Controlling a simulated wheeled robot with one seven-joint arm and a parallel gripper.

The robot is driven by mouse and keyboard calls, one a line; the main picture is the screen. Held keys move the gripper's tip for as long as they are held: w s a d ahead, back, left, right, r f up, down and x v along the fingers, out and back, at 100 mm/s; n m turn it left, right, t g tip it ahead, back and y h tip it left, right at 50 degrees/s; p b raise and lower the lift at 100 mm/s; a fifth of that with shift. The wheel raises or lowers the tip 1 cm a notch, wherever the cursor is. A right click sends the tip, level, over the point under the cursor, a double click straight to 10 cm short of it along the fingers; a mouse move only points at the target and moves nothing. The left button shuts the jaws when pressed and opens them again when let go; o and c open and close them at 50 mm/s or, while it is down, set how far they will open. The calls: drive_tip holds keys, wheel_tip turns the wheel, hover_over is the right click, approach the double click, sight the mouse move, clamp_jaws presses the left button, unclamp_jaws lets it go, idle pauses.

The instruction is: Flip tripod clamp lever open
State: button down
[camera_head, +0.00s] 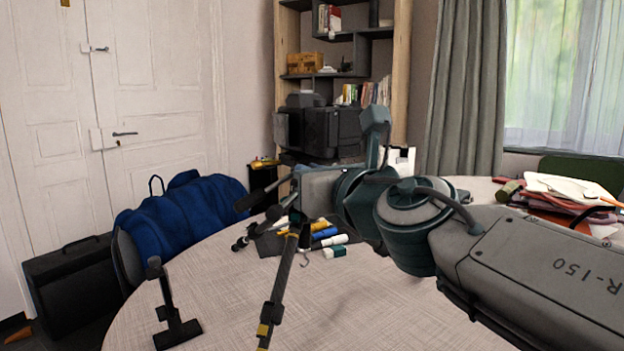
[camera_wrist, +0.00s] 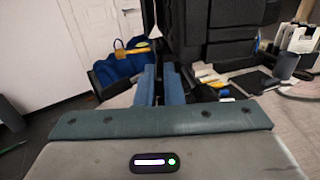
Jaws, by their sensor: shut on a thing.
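The black tripod (camera_head: 277,290) stands upright but slightly tilted in the head view, with yellow bands low on its leg. Its upper part is beside my gripper (camera_head: 305,205), which reaches in from the right. Dark handle-like parts of the tripod stick out to the left of the gripper. In the wrist view my gripper (camera_wrist: 160,80) shows two blue fingers close together, shut on a dark, narrow part of the tripod between them. The clamp lever itself is too small and too covered by the fingers and the hand to make out clearly.
A round table (camera_head: 210,275) carries a small black stand (camera_head: 170,310), tubes and bottles (camera_head: 325,238) on a dark mat, and papers (camera_head: 570,190) at the right. A shelf (camera_head: 400,60) stands behind.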

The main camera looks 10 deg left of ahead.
drive_tip(key=c, duration=1.6)
unclamp_jaws()
drive_tip(key=shift+o, duration=0.2)
drive_tip(key=shift+a+r+m+t+h+p, duration=0.1)
drive_tip(key=shift+r+m+t+h+p, duration=0.2)
drive_tip(key=shift+p, duration=0.65)
